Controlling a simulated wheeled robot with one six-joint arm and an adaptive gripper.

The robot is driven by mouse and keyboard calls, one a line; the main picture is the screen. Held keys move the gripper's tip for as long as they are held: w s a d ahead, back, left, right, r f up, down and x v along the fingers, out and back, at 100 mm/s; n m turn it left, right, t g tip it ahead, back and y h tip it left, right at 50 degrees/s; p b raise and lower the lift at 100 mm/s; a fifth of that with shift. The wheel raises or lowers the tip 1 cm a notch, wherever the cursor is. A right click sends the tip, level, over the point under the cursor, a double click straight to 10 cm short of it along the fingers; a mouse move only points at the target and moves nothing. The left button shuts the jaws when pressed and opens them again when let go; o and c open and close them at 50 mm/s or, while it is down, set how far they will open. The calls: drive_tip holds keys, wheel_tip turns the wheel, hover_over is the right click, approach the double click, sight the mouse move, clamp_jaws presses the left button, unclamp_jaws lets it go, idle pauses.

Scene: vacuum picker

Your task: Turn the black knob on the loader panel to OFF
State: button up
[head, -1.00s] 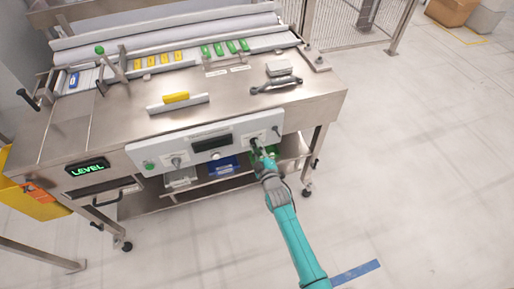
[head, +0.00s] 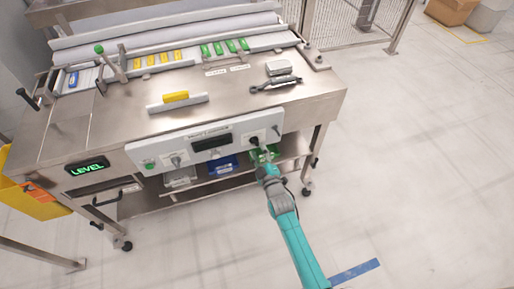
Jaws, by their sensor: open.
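The loader panel (head: 232,145) is a pale strip along the front of the steel machine. The black knob (head: 254,141) is a small dark shape near the panel's right end. Its pointer direction and the OFF mark are too small to read. My gripper (head: 263,153) is open just below and in front of the knob, at the end of my teal arm. It appears apart from the knob, with nothing between its fingers.
The panel also carries a green button (head: 150,165), a grey knob (head: 176,161) and a dark display (head: 212,142).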

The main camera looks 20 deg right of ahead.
drive_tip(key=s, duration=0.9)
drive_tip(key=shift+s, duration=0.15)
